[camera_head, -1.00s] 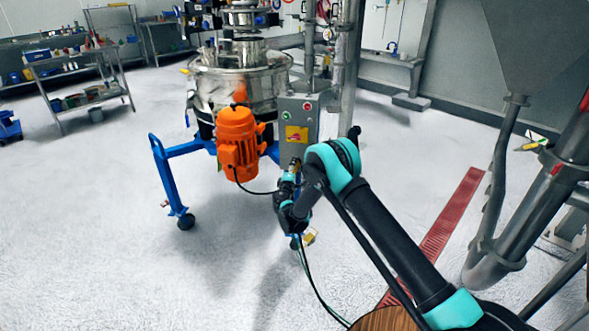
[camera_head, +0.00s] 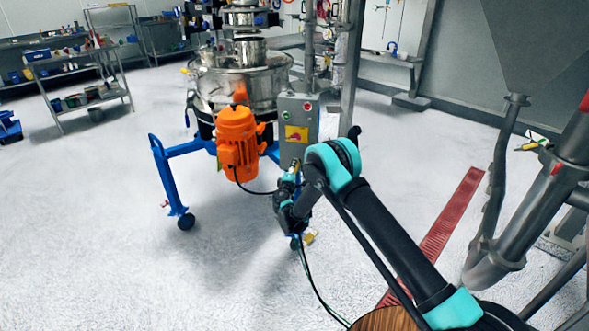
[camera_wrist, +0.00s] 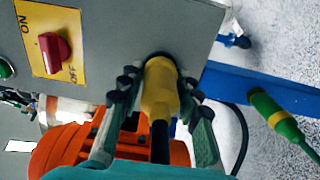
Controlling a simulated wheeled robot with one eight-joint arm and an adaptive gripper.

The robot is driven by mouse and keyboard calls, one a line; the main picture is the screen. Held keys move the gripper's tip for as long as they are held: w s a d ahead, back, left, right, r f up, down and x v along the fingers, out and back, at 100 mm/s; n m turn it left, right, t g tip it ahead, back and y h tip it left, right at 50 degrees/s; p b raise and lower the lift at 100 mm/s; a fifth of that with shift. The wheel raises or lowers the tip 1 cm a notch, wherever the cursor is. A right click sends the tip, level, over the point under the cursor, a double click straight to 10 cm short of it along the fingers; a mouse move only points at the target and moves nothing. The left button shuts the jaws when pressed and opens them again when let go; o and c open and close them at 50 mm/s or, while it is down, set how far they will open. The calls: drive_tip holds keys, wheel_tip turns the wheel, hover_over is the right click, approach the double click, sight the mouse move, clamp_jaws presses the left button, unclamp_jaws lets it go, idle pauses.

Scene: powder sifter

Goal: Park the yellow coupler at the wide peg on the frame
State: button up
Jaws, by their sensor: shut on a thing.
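The yellow coupler (camera_wrist: 161,88) is between the two fingers of my gripper (camera_wrist: 160,97) in the wrist view. Its front end meets a dark round opening on the grey control box; I cannot tell how deep it sits. A black cable runs back from it. The blue frame (camera_wrist: 237,88) lies to the right of the gripper in the wrist view. I cannot make out the wide peg.
An orange motor (camera_head: 238,143) stands left of my gripper, below the steel sifter (camera_head: 235,82). A red switch (camera_wrist: 56,51) is on the box. Open floor lies in front.

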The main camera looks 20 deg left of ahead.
drive_tip(key=shift+s, duration=0.15)
clamp_jaws()
drive_tip(key=shift+s+d, duration=0.15)
drive_tip(key=shift+s, duration=0.8)
drive_tip(key=shift+s+d, duration=0.2)
drive_tip(key=shift+s, duration=0.7)
drive_tip(key=shift+s+d, duration=0.15)
drive_tip(key=shift+s, duration=0.8)
drive_tip(key=w+d+r+h, duration=0.1)
drive_tip(key=w+d+r, duration=0.35)
drive_tip(key=d, duration=0.55)
drive_tip(key=w+d+r+m, duration=0.1)
drive_tip(key=w+d+r, duration=0.35)
drive_tip(key=d, duration=0.45)
drive_tip(key=w+d+r+h, duration=0.1)
drive_tip(key=w+d+r, duration=0.3)
drive_tip(key=d, duration=0.6)
drive_tip(key=s+d+r, duration=0.1)
drive_tip(key=d+r, duration=0.2)
drive_tip(key=d, duration=0.6)
drive_tip(key=s+d+r, duration=0.1)
drive_tip(key=d+r, duration=0.3)
drive_tip(key=d, duration=0.6)
drive_tip(key=s+d+r+m+h, duration=0.1)
drive_tip(key=s+d+r, duration=0.1)
drive_tip(key=d, duration=0.8)
drive_tip(key=shift+r, duration=0.75)
